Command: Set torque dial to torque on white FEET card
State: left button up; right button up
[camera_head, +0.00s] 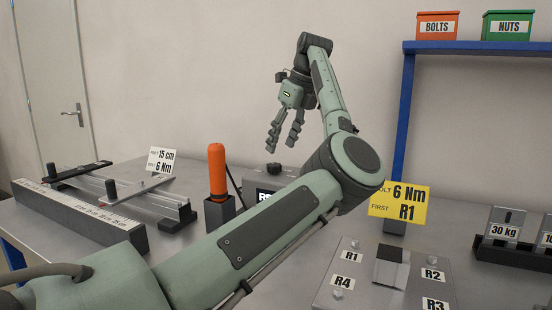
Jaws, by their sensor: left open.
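A white card (161,161) stands at the back left of the bench. It reads "15 cm" and "6 Nm"; its small words are too small to read surely. A dark label with white letters on that box (265,195) is partly hidden by my arm. My left gripper (282,146) is open and empty, fingers pointing down, in the air above the knob. My right gripper is not in view.
An orange-handled tool (217,170) stands in a dark holder left of the box. A yellow card (400,201) reads "6 Nm" and "R1". A plate with labelled bolts (352,281) lies in front. A ruler fixture (75,218) is left, weights (504,225) right.

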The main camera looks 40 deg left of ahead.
aim_at(274, 164)
pick_arm(q)
jog(key=x, duration=0.5)
jog(key=shift+a+f, duration=0.35)
jog(key=shift+f, duration=0.25)
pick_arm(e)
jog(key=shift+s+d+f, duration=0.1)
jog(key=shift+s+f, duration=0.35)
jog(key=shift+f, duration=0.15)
pick_arm(q)
jog(key=shift+c, duration=0.4)
jog(key=c, duration=1.1)
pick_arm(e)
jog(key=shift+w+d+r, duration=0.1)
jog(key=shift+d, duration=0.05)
